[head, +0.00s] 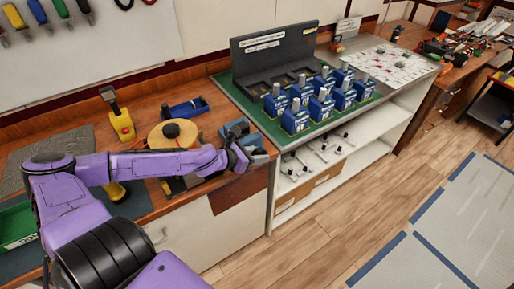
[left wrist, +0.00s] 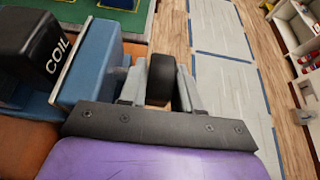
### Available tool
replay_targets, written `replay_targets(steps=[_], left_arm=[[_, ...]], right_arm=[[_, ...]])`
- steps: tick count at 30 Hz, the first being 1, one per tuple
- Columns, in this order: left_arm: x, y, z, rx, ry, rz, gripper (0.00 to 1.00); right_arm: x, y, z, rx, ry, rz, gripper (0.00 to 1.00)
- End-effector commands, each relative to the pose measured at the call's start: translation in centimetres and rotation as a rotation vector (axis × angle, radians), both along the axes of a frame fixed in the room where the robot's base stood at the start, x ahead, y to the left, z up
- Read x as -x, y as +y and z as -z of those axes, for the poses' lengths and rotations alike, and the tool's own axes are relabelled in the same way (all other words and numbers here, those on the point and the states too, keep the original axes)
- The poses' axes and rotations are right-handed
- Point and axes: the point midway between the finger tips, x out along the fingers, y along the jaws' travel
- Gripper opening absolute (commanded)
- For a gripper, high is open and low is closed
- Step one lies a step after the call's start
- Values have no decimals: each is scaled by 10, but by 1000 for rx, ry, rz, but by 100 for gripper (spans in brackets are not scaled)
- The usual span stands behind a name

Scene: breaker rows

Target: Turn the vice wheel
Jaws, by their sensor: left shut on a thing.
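The blue vice (head: 236,129) sits at the right end of the wooden bench and also shows in the left wrist view (left wrist: 93,65). A black block marked "COIL" (left wrist: 35,45) is at its left in that view. My left gripper (head: 243,156) is at the front of the vice. In the left wrist view its two grey fingers (left wrist: 160,85) are on either side of a black vice wheel (left wrist: 160,75), shut on it. In the head view the gripper mostly hides the wheel. My right gripper is not in view.
A yellow reel (head: 173,132), a yellow-handled tool (head: 121,122) and a blue tray (head: 184,108) are on the bench behind my arm. Several blue breakers (head: 296,118) stand in rows on the green mat to the right. The wooden floor (head: 310,225) in front is clear.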

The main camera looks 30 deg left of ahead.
Motion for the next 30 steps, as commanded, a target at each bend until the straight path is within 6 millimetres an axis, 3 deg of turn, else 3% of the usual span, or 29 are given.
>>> replay_targets(steps=[22,23,24,25,30], left_arm=[[1,2,0,21,-69,-3,2],[1,2,0,21,-69,-3,36],[1,2,0,21,-69,-3,49],[1,2,0,20,-69,-3,53],[2,2,1,21,-67,-4,53]], right_arm=[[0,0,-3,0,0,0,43],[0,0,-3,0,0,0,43],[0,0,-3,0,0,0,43],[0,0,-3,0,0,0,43],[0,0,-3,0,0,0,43]])
